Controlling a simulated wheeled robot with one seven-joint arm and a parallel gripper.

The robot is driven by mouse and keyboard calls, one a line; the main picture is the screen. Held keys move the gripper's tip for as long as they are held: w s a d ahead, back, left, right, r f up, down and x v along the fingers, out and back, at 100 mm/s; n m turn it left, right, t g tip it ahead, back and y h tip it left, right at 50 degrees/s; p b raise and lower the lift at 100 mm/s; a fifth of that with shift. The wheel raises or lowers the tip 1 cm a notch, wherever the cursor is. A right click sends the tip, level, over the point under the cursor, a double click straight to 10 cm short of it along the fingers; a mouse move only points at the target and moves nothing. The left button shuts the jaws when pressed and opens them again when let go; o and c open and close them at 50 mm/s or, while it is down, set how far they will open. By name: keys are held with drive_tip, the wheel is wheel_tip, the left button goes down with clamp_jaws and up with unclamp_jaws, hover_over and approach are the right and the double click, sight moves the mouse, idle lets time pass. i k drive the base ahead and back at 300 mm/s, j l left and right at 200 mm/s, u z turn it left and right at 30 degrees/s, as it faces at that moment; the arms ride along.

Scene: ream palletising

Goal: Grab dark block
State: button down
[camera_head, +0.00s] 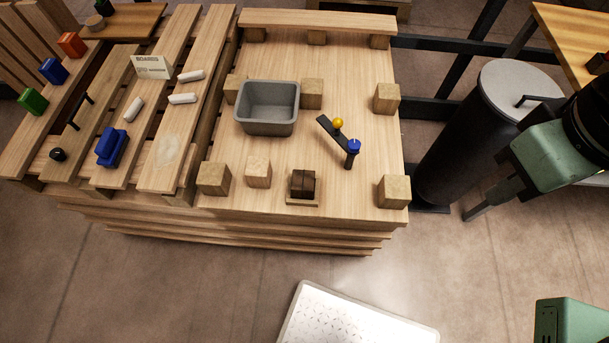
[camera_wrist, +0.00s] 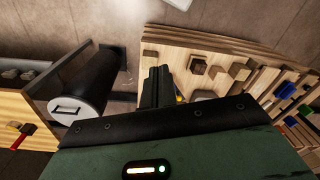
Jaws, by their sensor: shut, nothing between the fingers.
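The dark block (camera_head: 303,184) is dark brown and sits on a small wooden base near the front edge of the pallet top (camera_head: 350,200). In the wrist view the block (camera_wrist: 198,65) shows beyond the fingers, to their right. My gripper (camera_head: 474,212) is at the right in the head view, off the pallet and well apart from the block. In the wrist view its dark fingers (camera_wrist: 156,76) are together and hold nothing.
Wooden cubes (camera_head: 258,172) stand near the block. A grey bin (camera_head: 267,128) and a dark lever piece with yellow and blue knobs (camera_head: 338,135) are behind it. A black cylinder (camera_head: 455,140) with a grey lid stands between pallet and gripper. A white panel (camera_head: 350,318) lies in front.

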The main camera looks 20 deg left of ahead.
sight(303, 181)
drive_tip(key=k+l+u, duration=0.1)
drive_tip(key=u, duration=1.6)
drive_tip(key=k+j, duration=0.05)
